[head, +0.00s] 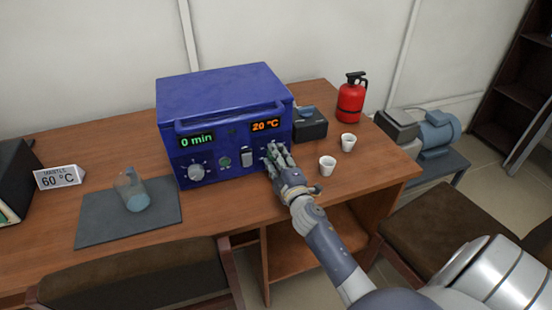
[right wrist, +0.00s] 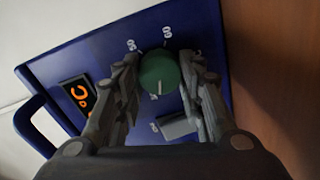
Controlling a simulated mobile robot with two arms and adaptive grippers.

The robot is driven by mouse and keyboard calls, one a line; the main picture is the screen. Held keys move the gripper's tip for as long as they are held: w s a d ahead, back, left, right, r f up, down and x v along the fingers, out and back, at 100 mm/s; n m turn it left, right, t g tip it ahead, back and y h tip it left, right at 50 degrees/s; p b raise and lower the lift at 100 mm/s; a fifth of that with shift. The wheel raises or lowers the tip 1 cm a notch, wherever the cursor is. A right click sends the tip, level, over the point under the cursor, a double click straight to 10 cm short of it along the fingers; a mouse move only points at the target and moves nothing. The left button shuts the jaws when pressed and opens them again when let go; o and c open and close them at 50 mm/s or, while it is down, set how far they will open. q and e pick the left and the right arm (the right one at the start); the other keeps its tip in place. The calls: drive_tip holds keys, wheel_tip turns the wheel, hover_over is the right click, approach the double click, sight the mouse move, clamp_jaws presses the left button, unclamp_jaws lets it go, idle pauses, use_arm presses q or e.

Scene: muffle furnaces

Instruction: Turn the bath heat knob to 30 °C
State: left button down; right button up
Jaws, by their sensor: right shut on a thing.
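The blue bath box (head: 220,110) stands on the wooden desk. Its right display (head: 265,124) reads 20 °C in orange, and its left display (head: 197,139) reads 0 min in green. In the right wrist view the green heat knob (right wrist: 160,72) has a white pointer mark, with printed numbers around it on the blue panel. My right gripper (head: 274,153) is at the right side of the box front and hides this knob in the head view. In the right wrist view its fingers (right wrist: 163,90) are on both sides of the knob, shut on it. My left gripper is not seen.
A pale dial (head: 196,172), a small green knob (head: 225,162) and a switch (head: 248,157) are also on the front. Two white cups (head: 327,165) and a fire extinguisher (head: 351,98) stand to the right. A beaker (head: 132,190) is on a dark mat (head: 100,222).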

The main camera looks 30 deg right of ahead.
drive_tip(key=shift+m, duration=1.1)
drive_tip(key=o, duration=1.1)
drive_tip(key=shift+c, duration=0.2)
drive_tip(key=shift+s, duration=0.1)
drive_tip(key=v, duration=1.2)
drive_tip(key=shift+f, duration=0.1)
